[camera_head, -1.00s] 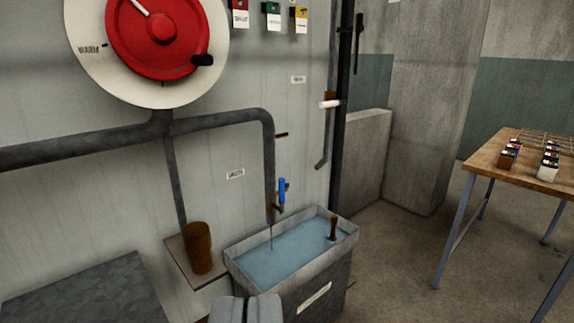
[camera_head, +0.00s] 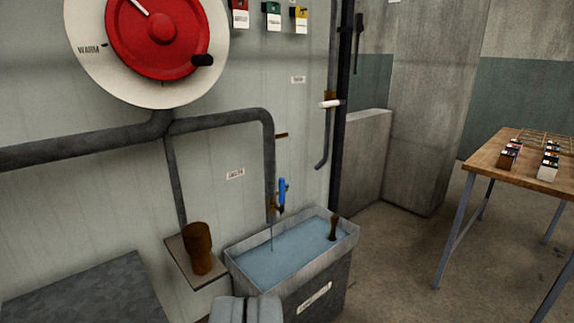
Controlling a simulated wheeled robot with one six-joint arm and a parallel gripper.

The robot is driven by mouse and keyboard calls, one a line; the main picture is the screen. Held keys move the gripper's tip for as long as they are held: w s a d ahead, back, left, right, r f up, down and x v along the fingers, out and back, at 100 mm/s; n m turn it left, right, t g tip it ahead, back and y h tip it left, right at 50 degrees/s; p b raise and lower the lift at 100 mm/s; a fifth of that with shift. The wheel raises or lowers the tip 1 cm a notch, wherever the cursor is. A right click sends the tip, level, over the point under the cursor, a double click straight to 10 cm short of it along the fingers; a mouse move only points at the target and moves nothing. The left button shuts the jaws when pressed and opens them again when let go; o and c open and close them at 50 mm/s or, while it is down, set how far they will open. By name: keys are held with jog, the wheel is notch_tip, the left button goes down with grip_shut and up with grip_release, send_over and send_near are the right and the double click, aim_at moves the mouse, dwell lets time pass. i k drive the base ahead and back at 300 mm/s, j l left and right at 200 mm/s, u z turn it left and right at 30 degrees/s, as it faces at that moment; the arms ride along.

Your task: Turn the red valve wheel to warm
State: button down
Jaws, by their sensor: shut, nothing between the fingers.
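The red valve wheel (camera_head: 158,36) is mounted on a round cream dial plate (camera_head: 90,62) at the upper left of the wall; its top is cut off by the frame. A white pointer line on the wheel runs toward the upper left. A black knob (camera_head: 202,60) sits at the wheel's lower right. The word WARM (camera_head: 89,49) is printed at the plate's left, beside a short black tick. My gripper (camera_head: 247,303) is at the bottom edge, shut and empty, well below the wheel and apart from it.
A grey pipe (camera_head: 215,121) runs below the dial. A water-filled trough (camera_head: 240,288) with a blue-handled tap (camera_head: 282,192) stands near my gripper. A brown cup (camera_head: 198,250) sits on a small shelf left of it. A wooden table (camera_head: 490,160) is at right; floor between is clear.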

aim_at(160, 41)
jog(key=i+l+u, duration=0.1)
jog(key=u, duration=0.3)
jog(key=l+u, duration=0.25)
jog(key=u, duration=0.15)
jog(key=l+u, duration=0.2)
jog(key=u, duration=0.2)
jog(key=l+u, duration=0.15)
jog(key=l, duration=0.75)
jog(key=l+u, duration=0.2)
jog(key=l, duration=0.7)
jog(key=l+u, duration=0.15)
jog(key=l, duration=0.7)
jog(key=k, duration=0.05)
